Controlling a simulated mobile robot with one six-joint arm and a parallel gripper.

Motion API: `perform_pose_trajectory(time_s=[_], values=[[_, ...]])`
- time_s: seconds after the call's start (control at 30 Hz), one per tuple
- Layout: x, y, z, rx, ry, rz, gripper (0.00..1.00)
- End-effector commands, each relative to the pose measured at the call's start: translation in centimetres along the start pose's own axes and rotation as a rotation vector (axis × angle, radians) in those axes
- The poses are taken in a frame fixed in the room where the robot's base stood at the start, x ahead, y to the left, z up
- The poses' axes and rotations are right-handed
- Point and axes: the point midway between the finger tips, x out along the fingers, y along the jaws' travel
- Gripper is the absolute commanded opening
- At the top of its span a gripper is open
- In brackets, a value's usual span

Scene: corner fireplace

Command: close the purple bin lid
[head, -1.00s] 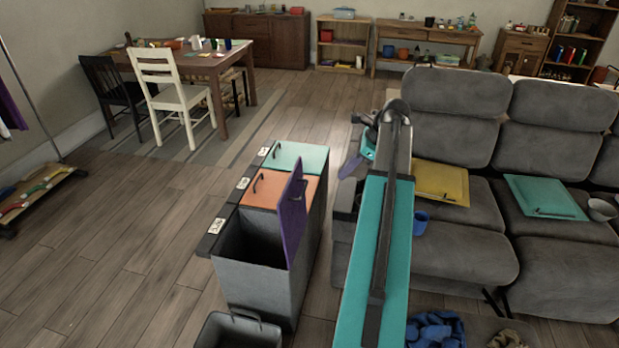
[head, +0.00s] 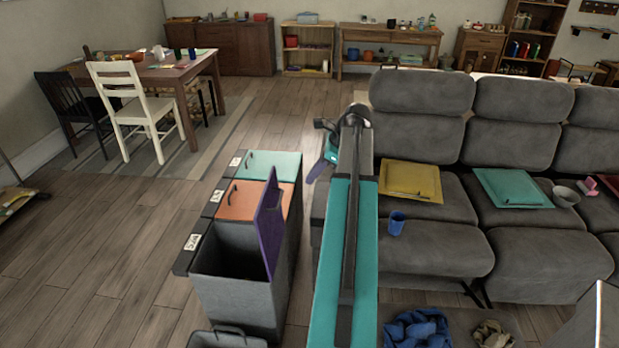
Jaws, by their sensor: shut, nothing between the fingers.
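The purple bin lid (head: 270,226) stands open, nearly upright, along the right side of the nearest compartment of a grey bin unit (head: 238,304). That compartment is uncovered and its inside looks dark. The orange lid (head: 248,201) and the mint lid (head: 272,165) behind it lie shut. My gripper (head: 315,172) is at the far end of my arm, right of the bins and beyond the purple lid, apart from it. It is small and partly hidden by my arm; its fingers look closed and hold nothing.
An open grey container (head: 226,338) sits in front of the bins. Wooden floor (head: 110,235) is free at left.

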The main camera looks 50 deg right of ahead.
Motion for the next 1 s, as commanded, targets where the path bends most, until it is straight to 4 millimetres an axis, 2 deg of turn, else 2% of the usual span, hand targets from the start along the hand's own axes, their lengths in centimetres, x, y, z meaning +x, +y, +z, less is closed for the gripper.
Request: perform_pose_trajectory(time_s=[0.73,1.0], values=[[8.6,0.1,-0.1,0.002,0.001,0.002,0.0],[10.6,0.0,2.2,0.002,0.001,0.001,0.0]])
